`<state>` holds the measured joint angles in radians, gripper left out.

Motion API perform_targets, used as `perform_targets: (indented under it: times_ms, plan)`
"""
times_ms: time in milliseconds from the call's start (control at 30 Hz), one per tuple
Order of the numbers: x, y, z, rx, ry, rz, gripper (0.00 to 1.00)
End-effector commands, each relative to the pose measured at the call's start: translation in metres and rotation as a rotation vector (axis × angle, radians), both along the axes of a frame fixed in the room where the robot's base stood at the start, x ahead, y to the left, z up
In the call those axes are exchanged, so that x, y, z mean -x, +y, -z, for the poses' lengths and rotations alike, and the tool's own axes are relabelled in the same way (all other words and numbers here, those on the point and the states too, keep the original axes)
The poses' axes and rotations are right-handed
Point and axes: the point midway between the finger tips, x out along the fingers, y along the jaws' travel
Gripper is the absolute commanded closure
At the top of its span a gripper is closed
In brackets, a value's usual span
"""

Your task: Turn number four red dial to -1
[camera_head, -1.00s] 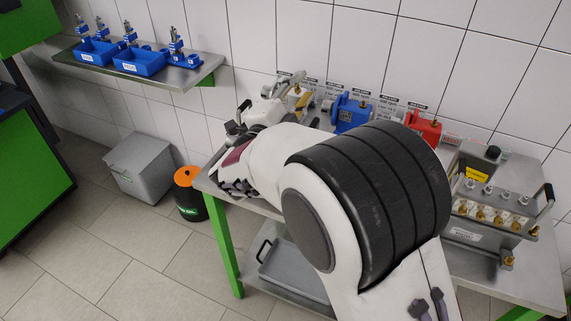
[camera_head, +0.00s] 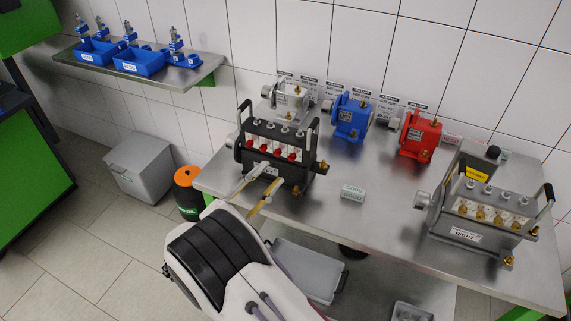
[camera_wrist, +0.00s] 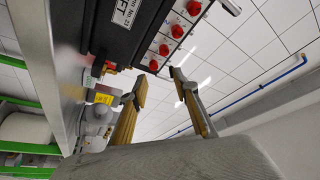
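The dark pump unit (camera_head: 262,172) with a row of red dials (camera_head: 277,152) on a white strip stands at the left of the metal bench. In the wrist view the red dials (camera_wrist: 177,31) run diagonally along the unit's face, beside a label ending in "FT". The dial numbers and settings are too small to read. My gripper (camera_head: 272,174) is in front of the unit, just below the dials. In the wrist view my gripper (camera_wrist: 160,78) has its fingers apart with nothing between them. The dial nearest the fingertips (camera_wrist: 153,65) is apart from them.
A similar unit with yellow dials (camera_head: 485,213) stands at the bench's right. Blue (camera_head: 351,118) and red (camera_head: 419,137) pumps stand along the back. A small green-white box (camera_head: 352,193) lies mid-bench, with clear metal around it. Upright handles (camera_head: 311,130) flank the red-dial unit.

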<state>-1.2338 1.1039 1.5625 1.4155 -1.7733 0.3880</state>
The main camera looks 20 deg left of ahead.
Motion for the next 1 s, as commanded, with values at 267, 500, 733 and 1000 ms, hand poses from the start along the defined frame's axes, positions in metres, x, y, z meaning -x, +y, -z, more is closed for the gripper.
perform_targets:
  times_ms: [267, 500, 733, 1000]
  plan:
    - [0.014, -0.002, 0.017, 0.052, -0.009, 0.025, 0.71]
    - [0.014, -0.002, 0.017, 0.052, -0.008, 0.025, 0.71]
    - [0.010, -0.003, 0.016, 0.052, -0.008, 0.026, 0.71]
    - [-0.011, -0.010, 0.010, 0.051, -0.008, 0.027, 0.71]
